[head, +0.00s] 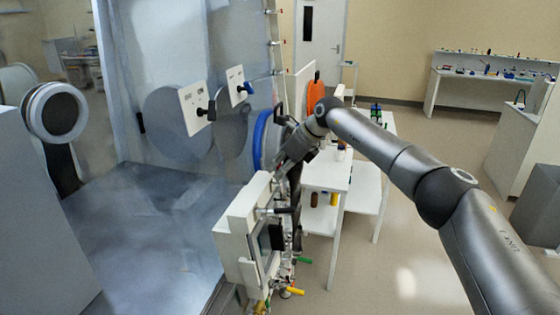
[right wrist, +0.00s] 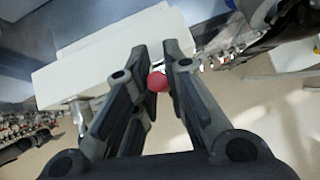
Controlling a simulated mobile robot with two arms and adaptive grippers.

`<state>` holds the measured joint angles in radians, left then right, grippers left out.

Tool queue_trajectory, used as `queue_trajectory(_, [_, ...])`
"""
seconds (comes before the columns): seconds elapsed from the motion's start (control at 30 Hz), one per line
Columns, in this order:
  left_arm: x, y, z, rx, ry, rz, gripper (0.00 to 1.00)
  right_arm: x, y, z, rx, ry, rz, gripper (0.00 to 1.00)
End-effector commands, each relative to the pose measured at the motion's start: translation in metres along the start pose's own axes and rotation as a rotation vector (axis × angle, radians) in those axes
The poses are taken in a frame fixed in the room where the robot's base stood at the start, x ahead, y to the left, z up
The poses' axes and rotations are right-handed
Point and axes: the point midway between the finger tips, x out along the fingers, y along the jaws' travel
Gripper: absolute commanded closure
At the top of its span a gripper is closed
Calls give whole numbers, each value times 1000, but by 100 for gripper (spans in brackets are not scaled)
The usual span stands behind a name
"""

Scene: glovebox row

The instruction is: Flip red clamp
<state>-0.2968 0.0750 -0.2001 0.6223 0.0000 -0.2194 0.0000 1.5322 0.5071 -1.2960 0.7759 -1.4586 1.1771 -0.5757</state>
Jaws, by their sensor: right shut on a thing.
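The red clamp shows in the right wrist view as a round red knob (right wrist: 157,82) between the fingertips of my right gripper (right wrist: 161,68). The fingers are closed in on the knob, and the rest of the clamp is hidden. In the head view my right gripper (head: 281,163) reaches to the top of the white panel box (head: 237,220) beside the glovebox. The red knob cannot be made out there, as the gripper and fittings cover that spot. My left gripper is not in view.
A blue ring (head: 261,139) and an orange disc (head: 315,91) stand close behind my right gripper. Several colored handles, including a yellow one (head: 295,291), stick out below the panel. A white table (head: 326,172) stands behind it.

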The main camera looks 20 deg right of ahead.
Motion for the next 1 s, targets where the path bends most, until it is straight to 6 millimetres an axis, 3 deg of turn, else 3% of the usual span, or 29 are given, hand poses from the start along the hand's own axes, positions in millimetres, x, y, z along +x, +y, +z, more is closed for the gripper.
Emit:
queue_trajectory(0.7, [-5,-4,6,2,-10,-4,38,1,3,1,-10,72,-12,100])
queue_trajectory(0.73, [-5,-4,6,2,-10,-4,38,1,3,0,-10,72,-12,84])
queue_trajectory(0.87, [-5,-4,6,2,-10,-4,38,1,3,1,-10,72,-11,67])
queue_trajectory(1.0, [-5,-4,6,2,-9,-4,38,1,3,1,-10,71,-11,65])
